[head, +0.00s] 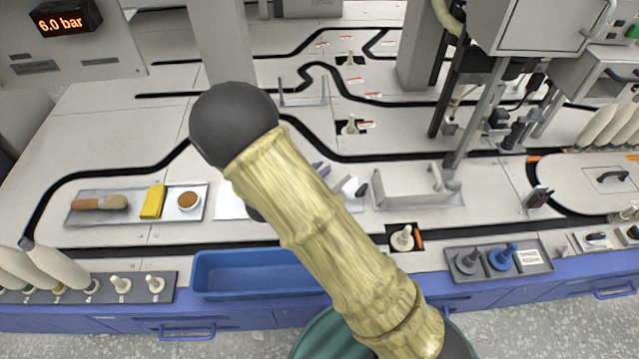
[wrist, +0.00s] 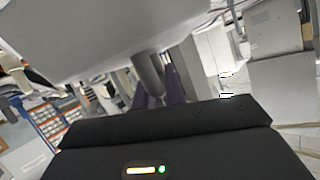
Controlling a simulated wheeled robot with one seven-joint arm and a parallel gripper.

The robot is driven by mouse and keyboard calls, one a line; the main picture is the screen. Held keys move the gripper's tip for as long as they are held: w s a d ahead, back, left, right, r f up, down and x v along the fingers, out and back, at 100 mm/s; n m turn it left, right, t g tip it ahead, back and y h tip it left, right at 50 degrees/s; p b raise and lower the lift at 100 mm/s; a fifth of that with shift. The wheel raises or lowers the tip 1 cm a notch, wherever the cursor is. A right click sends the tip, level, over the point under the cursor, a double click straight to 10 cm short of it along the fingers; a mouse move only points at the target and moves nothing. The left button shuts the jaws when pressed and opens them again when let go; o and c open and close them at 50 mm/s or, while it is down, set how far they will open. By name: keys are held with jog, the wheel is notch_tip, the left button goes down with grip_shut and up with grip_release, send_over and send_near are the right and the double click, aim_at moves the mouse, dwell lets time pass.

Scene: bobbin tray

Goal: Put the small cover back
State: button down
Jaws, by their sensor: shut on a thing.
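In the wrist view my gripper (wrist: 156,88) has its purple fingers closed at a grey cylindrical stem or knob. A large pale grey piece (wrist: 110,38) fills the upper left there, very close to the camera. It seems to be the small cover, held by that knob, but its full outline is cut off. In the head view my own arm hides most of the gripper.
A tray (head: 75,215) with a brush, yellow block and cup lies left. A blue bin (head: 245,277) stands at the front edge. A grey bracketed plate (head: 415,198) and a dark bobbin tray (head: 530,272) lie right. A round plate with a black handle (head: 612,177) is far right.

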jog(key=shift+r, duration=0.1)
notch_tip(320, 180, down, 4)
jog(key=b, duration=0.2)
jog(key=shift+w+b, duration=0.15)
jog(key=shift+b, duration=0.2)
jog(key=shift+d+r, duration=0.15)
jog(key=shift+d, duration=0.05)
jog(key=c, duration=1.9)
grip_release()
jog(key=shift+a, duration=0.2)
jog(key=o, duration=0.4)
jog(key=shift+s+a, duration=0.15)
jog(key=shift+s, duration=0.05)
jog(key=shift+o, duration=0.2)
